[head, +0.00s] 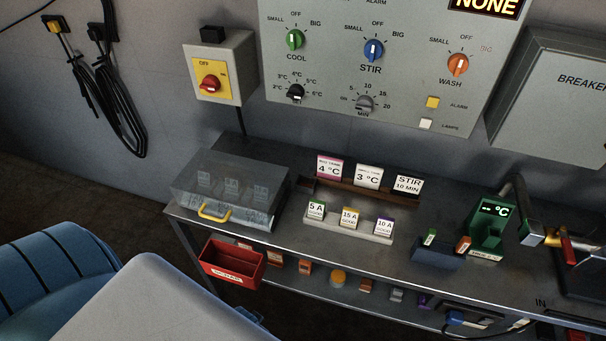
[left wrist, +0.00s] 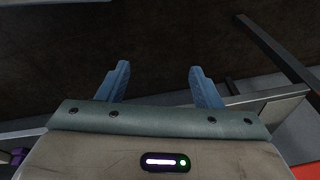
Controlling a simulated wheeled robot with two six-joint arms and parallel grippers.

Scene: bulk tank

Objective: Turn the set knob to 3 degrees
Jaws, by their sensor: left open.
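The set knob (head: 295,92) is a small black knob on the grey control panel (head: 330,80), below the green COOL knob (head: 295,40). Marks from 2°C to 6°C ring it. Its white pointer is too small to read surely. A card reading 3 °C (head: 368,177) stands on the bench below the panel. My left gripper (left wrist: 160,85) shows in the left wrist view with its two blue fingers apart and nothing between them. It is away from the knob, over a dark floor. My right gripper is in neither view.
A red-handled switch box (head: 211,85) hangs left of the panel. A clear-lidded box (head: 230,185), cards and a green °C display (head: 490,225) stand on the metal bench (head: 300,235). A red bin (head: 231,265) hangs at its front. A breaker box (head: 560,90) is at right.

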